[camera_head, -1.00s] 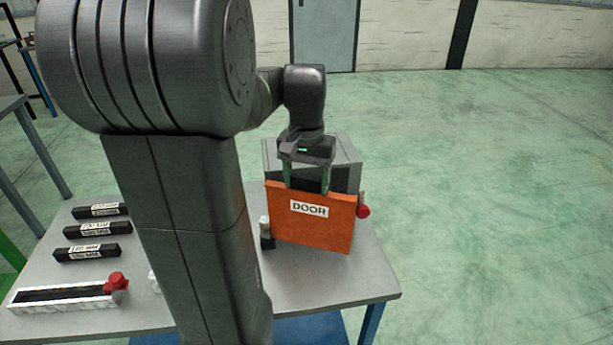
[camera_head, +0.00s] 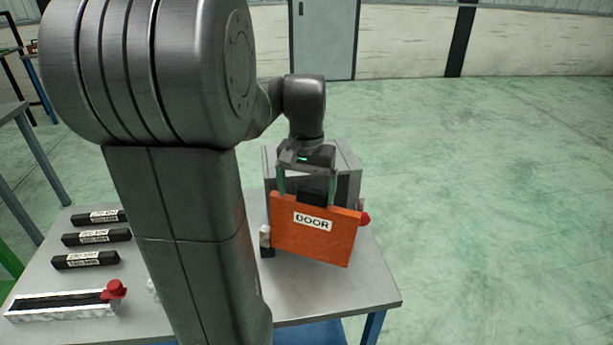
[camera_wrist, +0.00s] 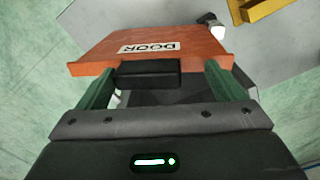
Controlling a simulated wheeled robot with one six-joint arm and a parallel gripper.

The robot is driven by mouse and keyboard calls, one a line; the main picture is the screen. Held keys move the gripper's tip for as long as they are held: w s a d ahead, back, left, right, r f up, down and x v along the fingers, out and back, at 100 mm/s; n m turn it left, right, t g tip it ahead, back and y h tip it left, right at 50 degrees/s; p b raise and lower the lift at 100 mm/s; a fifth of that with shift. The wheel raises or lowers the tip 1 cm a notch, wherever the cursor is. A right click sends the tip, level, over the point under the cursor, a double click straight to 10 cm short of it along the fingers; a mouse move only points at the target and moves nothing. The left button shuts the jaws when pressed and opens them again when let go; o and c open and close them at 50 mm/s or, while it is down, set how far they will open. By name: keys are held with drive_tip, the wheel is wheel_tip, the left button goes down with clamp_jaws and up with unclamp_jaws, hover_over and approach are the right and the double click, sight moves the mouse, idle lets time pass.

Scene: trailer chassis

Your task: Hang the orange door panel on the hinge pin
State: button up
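The orange door panel (camera_head: 318,243), labelled DOOR, stands in front of a grey cabinet (camera_head: 350,165), leaning with its right side lower in the head view. Its black grip block (camera_head: 312,198) is at its top edge. My gripper (camera_head: 308,192) is open, with its green fingers on either side of the block and gaps visible in the wrist view (camera_wrist: 157,88). A small post with a pale top and dark base (camera_head: 266,240), perhaps the hinge pin's mount, stands at the panel's left edge. I cannot tell whether the panel is seated on a pin.
A red knob (camera_head: 364,219) shows at the panel's right edge. Several black labelled bars (camera_head: 97,237) and a silver tray with a red knob (camera_head: 62,305) lie on the table's left. The table's front right (camera_head: 360,288) is clear.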

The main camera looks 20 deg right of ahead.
wheel_tip(320, 180, up, 14)
idle(0.4)
drive_tip(key=shift+f, duration=0.15)
wheel_tip(320, 180, down, 11)
drive_tip(key=shift+f, duration=0.1)
idle(0.5)
